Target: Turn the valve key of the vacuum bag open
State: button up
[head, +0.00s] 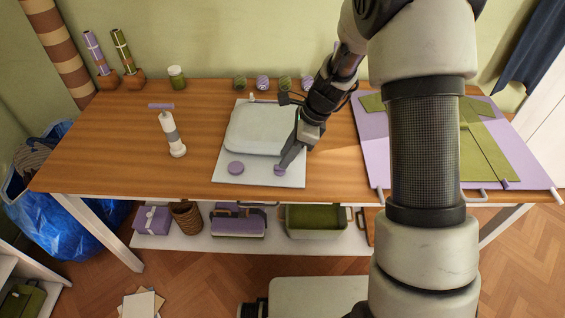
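The vacuum bag (262,128) looks like a pale grey, rounded flat pouch on a light board (225,178) on the wooden table. I cannot tell for sure which is the valve key. My arm hides part of the table to the right.
Several small rolls (262,83) line the back edge. A purple and green sheet (500,145) covers the right side. Bare table lies at left.

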jog(key=shift+x, duration=1.7)
grip_shut()
